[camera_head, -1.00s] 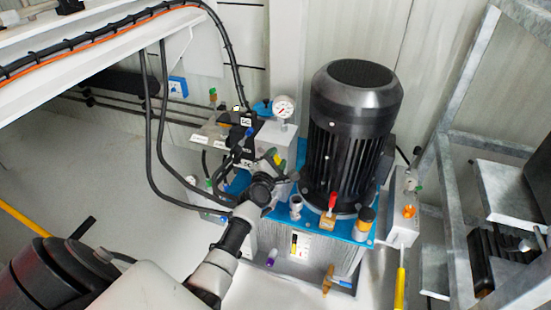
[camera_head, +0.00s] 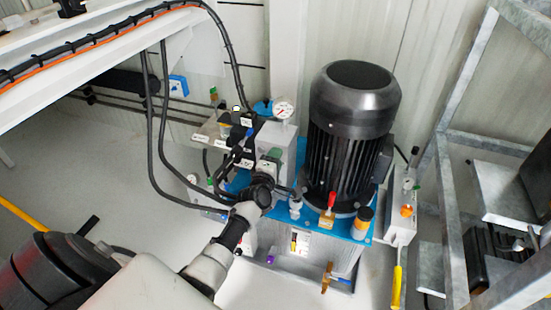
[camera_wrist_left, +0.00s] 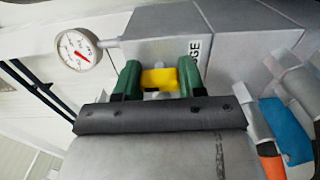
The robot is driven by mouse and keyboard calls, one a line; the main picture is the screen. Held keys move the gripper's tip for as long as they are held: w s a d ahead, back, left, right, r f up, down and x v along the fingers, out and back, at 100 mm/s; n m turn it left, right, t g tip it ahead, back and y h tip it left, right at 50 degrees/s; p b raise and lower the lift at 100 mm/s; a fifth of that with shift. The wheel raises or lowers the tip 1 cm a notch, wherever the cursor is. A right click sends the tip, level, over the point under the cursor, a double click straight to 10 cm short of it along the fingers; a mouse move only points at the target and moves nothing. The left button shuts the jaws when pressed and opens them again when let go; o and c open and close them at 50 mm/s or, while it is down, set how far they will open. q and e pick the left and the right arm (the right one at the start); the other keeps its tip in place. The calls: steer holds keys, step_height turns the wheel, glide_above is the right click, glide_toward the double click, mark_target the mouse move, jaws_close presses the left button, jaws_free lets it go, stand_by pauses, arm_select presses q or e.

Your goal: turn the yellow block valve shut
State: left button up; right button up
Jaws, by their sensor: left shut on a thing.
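The yellow block valve's handle (camera_wrist_left: 159,79) shows in the left wrist view, between the two green fingers of my left gripper (camera_wrist_left: 158,82). The fingers are shut on it, one on each side. The handle sits against a grey block (camera_wrist_left: 150,48) with partly hidden black lettering. In the head view my left gripper (camera_head: 277,160) is at the front of this grey block (camera_head: 274,138), left of the black motor. My wrist and fingers hide the yellow handle there. My right gripper is in neither view.
A pressure gauge (camera_head: 283,107) stands on the block, close to my gripper. The tall black motor (camera_head: 352,130) is just right of it. Black hoses (camera_head: 152,130) hang at the left. A red-handled valve (camera_head: 331,202) stands on the blue tank top (camera_head: 357,230). Metal framing (camera_head: 455,200) is at the right.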

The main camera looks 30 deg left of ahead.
arm_select(q)
steer(key=shift+f, duration=0.1)
stand_by(0.3)
steer(key=o, duration=0.9)
steer(key=shift+o, duration=0.2)
steer(key=p+v, duration=0.2)
steer(key=v, duration=0.9)
steer(key=shift+p, duration=0.3)
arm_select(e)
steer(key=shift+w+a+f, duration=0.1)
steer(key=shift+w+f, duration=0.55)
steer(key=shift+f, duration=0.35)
arm_select(q)
steer(key=shift+d, duration=0.1)
